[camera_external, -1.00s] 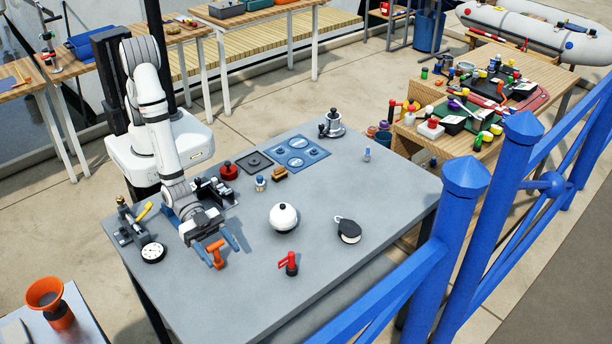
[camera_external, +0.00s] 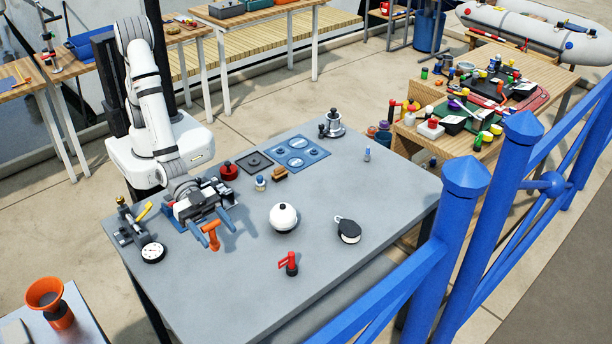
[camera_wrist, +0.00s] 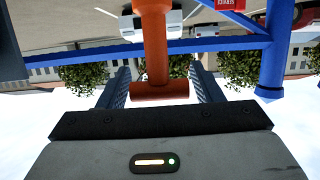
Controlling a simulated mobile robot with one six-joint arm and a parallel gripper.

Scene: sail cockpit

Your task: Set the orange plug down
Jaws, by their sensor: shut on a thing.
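The orange plug (camera_external: 212,238) is a T-shaped piece between the two blue fingers of my gripper (camera_external: 215,229), over the front left part of the grey table (camera_external: 330,195). My gripper is shut on it. In the wrist view the plug's crossbar (camera_wrist: 160,91) lies between the dark fingers, and its stem reaches up the picture, away from the palm. I cannot tell exactly how high the plug is above the table top.
A white round-topped object (camera_external: 284,217) stands right of my gripper. A red-handled piece (camera_external: 289,263) is nearer the front, and a black-and-white disc (camera_external: 348,231) lies farther right. A dial gauge (camera_external: 153,252) sits at the left.

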